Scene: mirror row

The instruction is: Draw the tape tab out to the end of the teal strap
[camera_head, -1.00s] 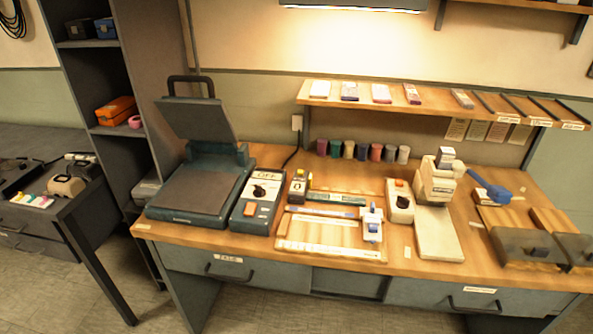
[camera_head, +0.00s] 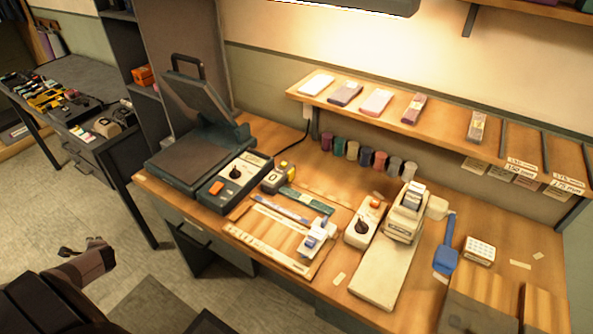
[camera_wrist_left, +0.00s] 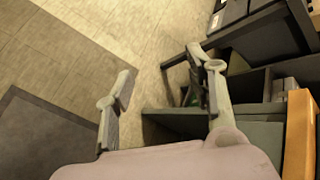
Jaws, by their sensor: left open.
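The teal strap (camera_head: 306,202) lies flat on the wooden workbench (camera_head: 330,185), behind a wooden board. A small grey and yellow tape measure (camera_head: 278,177) stands at the strap's left end. Its tab is too small to make out. My left gripper (camera_head: 80,247) is at the lower left, over the floor and well apart from the bench, strap and tape. In the left wrist view the left gripper (camera_wrist_left: 168,82) has its fingers spread with nothing between them. My right gripper is not in view.
A heat press (camera_head: 195,160) and a control box (camera_head: 236,178) stand left of the tape. A wooden board (camera_head: 262,238) with a white slider (camera_head: 316,238) lies in front of the strap. A white press (camera_head: 385,270) stands to the right.

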